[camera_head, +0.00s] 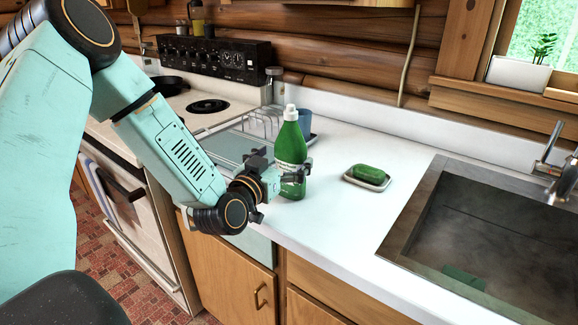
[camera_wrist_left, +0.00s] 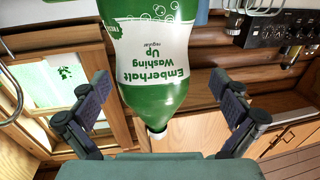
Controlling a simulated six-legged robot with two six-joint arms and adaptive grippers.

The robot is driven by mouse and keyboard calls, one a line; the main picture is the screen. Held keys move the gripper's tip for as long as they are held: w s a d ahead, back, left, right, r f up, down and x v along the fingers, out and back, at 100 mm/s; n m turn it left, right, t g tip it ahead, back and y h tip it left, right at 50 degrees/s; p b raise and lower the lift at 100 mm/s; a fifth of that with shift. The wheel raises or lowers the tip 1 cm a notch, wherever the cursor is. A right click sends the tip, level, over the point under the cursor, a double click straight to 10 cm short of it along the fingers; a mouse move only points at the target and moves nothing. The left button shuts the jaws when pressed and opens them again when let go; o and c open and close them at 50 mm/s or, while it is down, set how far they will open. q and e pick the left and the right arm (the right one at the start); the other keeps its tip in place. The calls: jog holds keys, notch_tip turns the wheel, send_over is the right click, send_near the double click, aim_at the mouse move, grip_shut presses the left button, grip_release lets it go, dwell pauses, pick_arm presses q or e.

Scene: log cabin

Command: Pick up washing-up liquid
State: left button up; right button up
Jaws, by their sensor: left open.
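The washing-up liquid is a green bottle (camera_head: 290,143) with a white cap and a white label. It stands upright on the white counter near its front edge. My left gripper (camera_head: 280,170) is open at the bottle's lower half, its fingers spread to either side. In the left wrist view the bottle (camera_wrist_left: 155,60) appears upside down, with its label facing the camera. It shows between the two open fingers of the left gripper (camera_wrist_left: 163,88), with a gap on each side. I cannot tell how deep it sits between them. My right gripper is not in view.
A dish rack (camera_head: 262,122) and a blue mug (camera_head: 305,122) stand behind the bottle. A green soap on a white dish (camera_head: 352,181) lies to its right. The sink (camera_head: 480,240) is at the far right, the stove (camera_head: 180,112) at the left. Counter between bottle and sink is mostly clear.

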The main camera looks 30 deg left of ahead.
pick_arm(q)
jog(key=shift+w+d, duration=0.1)
jog(key=shift+w, duration=0.45)
jog(key=shift+w+d+r, duration=0.15)
jog(key=shift+d+r, duration=0.25)
jog(key=shift+d, duration=0.05)
jog(key=shift+a+f, duration=0.1)
jog(key=shift+a, duration=0.1)
jog(key=shift+w+a+f, duration=0.15)
jog(key=shift+a+f, duration=0.05)
jog(key=shift+a, duration=0.1)
jog(key=shift+c, duration=1.3)
jog(key=shift+d+r, duration=0.2)
jog(key=shift+d, duration=0.2)
jog(key=c, duration=0.5)
jog(key=shift+a+f, duration=0.1)
jog(key=shift+a, duration=0.15)
jog(key=c, duration=1)
